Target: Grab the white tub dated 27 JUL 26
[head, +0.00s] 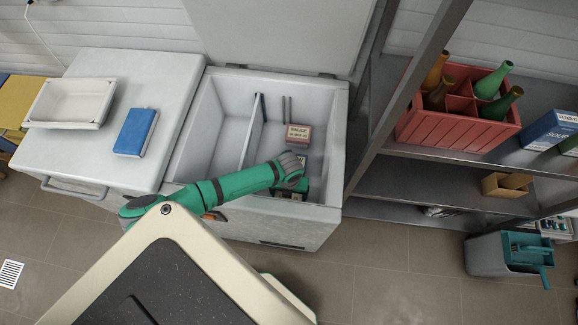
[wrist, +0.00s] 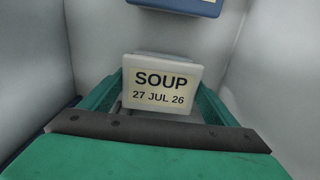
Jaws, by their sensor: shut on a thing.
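The white tub (wrist: 161,68) shows in the wrist view with a label reading SOUP, 27 JUL 26. It sits between the two green fingers of my gripper (wrist: 160,90), which is shut on it. In the head view my gripper (head: 296,184) is down inside the right compartment of the open chest freezer (head: 214,128). I cannot make out the white tub in the head view, where my arm covers that spot.
A reddish tub (head: 298,135) labelled SAUCE is in the same compartment, behind my gripper. A blue tub (wrist: 185,6) shows at the wrist view's top edge. A divider (head: 250,130) splits the freezer. A metal shelf with a red bottle crate (head: 455,128) stands to the right.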

